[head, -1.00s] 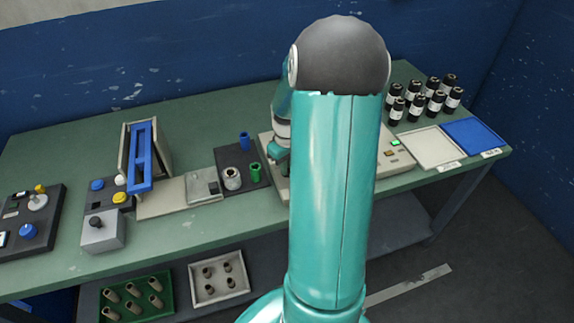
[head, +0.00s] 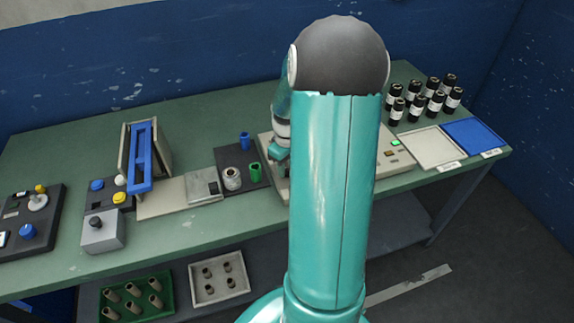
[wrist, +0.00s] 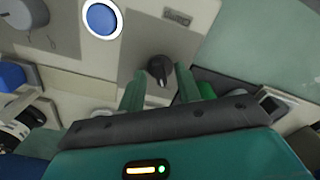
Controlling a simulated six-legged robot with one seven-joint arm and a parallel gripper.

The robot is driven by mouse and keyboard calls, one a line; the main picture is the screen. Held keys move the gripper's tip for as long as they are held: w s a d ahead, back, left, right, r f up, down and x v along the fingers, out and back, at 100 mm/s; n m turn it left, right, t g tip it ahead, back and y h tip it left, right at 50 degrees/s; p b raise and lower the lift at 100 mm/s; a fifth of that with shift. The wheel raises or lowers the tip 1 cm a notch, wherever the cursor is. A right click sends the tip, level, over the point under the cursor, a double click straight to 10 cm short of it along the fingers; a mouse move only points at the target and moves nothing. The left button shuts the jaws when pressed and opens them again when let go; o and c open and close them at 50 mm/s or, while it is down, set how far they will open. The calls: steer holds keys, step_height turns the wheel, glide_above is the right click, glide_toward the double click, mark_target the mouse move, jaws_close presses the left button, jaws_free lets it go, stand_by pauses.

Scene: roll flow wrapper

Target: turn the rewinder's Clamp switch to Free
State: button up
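In the wrist view a dark knob-type switch (wrist: 160,70) stands on a pale panel, in line with the gap between my two fingers. I cannot read which way it is turned or confirm that it is the Clamp switch. My gripper (wrist: 160,86) is open, with a green finger on each side of the switch; contact is not clear. In the head view my gripper (head: 279,150) is small and partly hidden beside my arm, over the beige machine (head: 393,160). My arm covers most of that machine.
In the wrist view a blue round button (wrist: 102,18) with a white ring and a small label plate (wrist: 177,17) are near the switch. In the head view a dark tray (head: 238,158) with spools lies left of the machine, and several dark bottles (head: 425,98) stand at right.

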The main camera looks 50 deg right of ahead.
mark_target(287, 169)
step_height(287, 169, up, 14)
stand_by(0.6)
steer(key=shift+f, duration=0.1)
stand_by(0.4)
steer(key=a+r+t+h, duration=0.1)
steer(key=a+r, duration=0.3)
steer(key=a, duration=0.5)
steer(key=a+r+t, duration=0.1)
steer(key=a+r, duration=0.3)
steer(key=a, duration=0.5)
steer(key=s+a+t, duration=0.1)
steer(key=s+a, duration=0.3)
steer(key=a, duration=0.3)
steer(key=s+a+r+t+y, duration=0.1)
steer(key=s+a+t, duration=0.1)
steer(key=s+a, duration=0.3)
steer(key=shift+a+r+m+t, duration=0.3)
steer(key=shift+a, duration=0.55)
